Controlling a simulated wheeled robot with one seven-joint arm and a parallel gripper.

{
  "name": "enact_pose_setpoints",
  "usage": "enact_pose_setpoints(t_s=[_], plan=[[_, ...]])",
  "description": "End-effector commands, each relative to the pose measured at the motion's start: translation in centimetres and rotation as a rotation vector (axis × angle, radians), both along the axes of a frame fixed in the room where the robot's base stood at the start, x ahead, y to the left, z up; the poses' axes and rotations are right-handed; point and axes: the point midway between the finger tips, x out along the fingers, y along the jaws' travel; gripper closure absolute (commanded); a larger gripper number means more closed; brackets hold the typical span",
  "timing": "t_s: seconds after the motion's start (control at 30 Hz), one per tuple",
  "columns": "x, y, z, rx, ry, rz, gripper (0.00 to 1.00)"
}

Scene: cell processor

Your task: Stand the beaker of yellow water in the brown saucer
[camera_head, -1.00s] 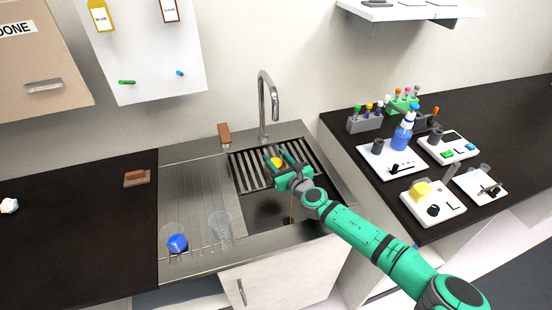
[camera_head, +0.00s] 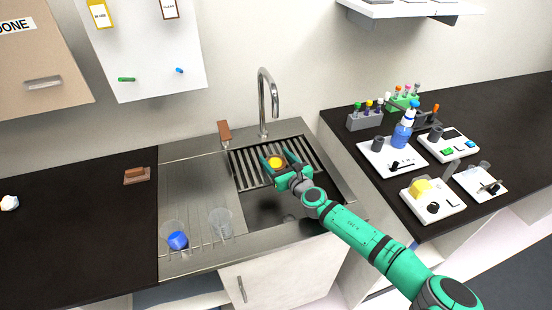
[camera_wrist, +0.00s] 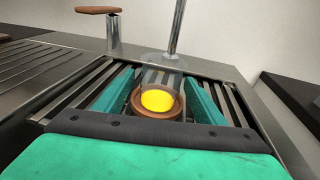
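The clear beaker (camera_wrist: 163,76) with yellow water (camera_wrist: 157,100) is upright between my gripper's fingers over the slatted rack. The round brown saucer (camera_wrist: 168,115) shows as a ring around the base of the yellow water, so the beaker appears to stand in it. In the head view the yellow water (camera_head: 276,163) shows between the green fingers. My gripper (camera_head: 277,158) is open around the beaker, with a finger on each side. In the wrist view my gripper (camera_wrist: 160,92) shows its fingers apart; whether either touches the beaker or saucer is hard to tell.
The rack (camera_head: 247,176) spans the back of the sink, below the faucet (camera_head: 264,105). A brown-topped handle (camera_head: 224,132) stands behind left. A blue-filled beaker (camera_head: 177,239) and an empty one (camera_head: 220,222) stand on the drainboard (camera_head: 183,200). Lab devices crowd the right counter.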

Motion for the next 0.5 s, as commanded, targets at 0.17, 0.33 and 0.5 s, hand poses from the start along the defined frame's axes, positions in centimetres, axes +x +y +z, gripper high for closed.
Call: enact_pose_setpoints(t_s=[0.17, 0.33, 0.5], plan=[[-0.1, -0.1, 0.0, 0.0, 0.0, 0.0, 0.36], [-1.5, -0.9, 0.3, -0.001, -0.001, -0.001, 0.36], [-4.2, -2.3, 0.7, -0.001, -0.001, -0.001, 0.36]])
